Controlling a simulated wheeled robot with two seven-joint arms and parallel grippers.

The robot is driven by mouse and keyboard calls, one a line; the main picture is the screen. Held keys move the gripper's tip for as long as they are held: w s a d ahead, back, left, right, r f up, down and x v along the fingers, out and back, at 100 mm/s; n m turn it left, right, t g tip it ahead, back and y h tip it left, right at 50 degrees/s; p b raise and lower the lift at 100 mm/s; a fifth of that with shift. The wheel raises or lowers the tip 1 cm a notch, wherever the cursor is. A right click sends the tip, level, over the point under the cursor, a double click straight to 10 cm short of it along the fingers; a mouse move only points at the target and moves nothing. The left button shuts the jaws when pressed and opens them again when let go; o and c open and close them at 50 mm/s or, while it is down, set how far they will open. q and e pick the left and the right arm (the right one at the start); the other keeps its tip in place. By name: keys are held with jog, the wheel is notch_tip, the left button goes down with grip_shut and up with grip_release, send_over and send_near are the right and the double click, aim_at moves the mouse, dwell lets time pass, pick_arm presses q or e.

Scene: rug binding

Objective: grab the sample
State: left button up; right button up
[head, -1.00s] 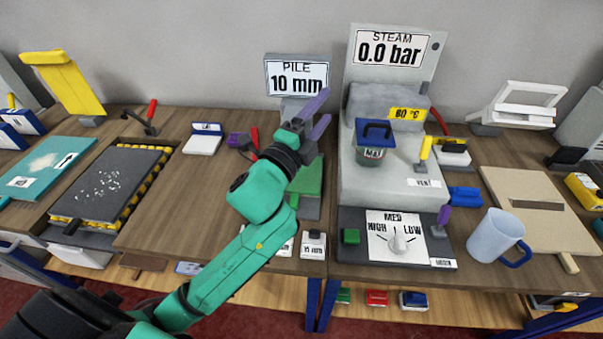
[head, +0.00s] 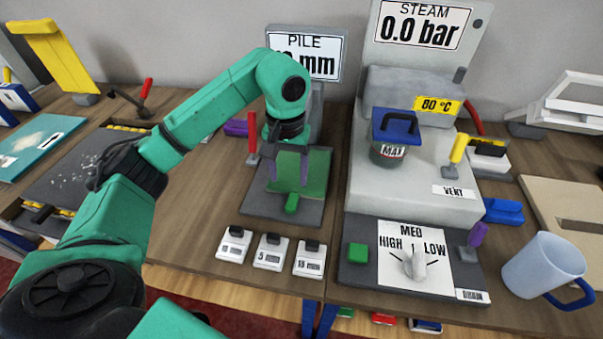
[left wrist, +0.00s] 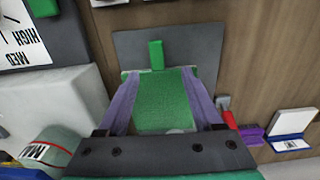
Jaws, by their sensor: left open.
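The sample appears to be the green pile piece (head: 315,182) with a green tab (head: 291,204) at its near end. It lies on the dark grey plate (head: 262,205) of the pile gauge; in the left wrist view the green piece (left wrist: 165,105) fills the middle. My left gripper (head: 289,178) points down over it, open, with two purple fingers. In the left wrist view the fingers (left wrist: 159,75) lie along either side of the green piece. I cannot tell whether they touch it. My right gripper is not in view.
A red lever (head: 252,134) stands left of the plate. Three white labelled blocks (head: 271,252) sit in front of it. The steam unit (head: 410,190) with a lidded jar (head: 391,140) stands to the right. Bare wood (head: 190,220) lies to the left.

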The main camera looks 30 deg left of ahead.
aim_at(292, 201)
pick_arm(q)
jog(key=f+p, duration=0.1)
jog(key=f, duration=0.1)
jog(key=f+p, duration=0.1)
jog(key=f, duration=0.5)
jog(key=shift+d+p, duration=0.25)
jog(key=shift+p, duration=0.15)
jog(key=shift+f, duration=0.2)
grip_shut()
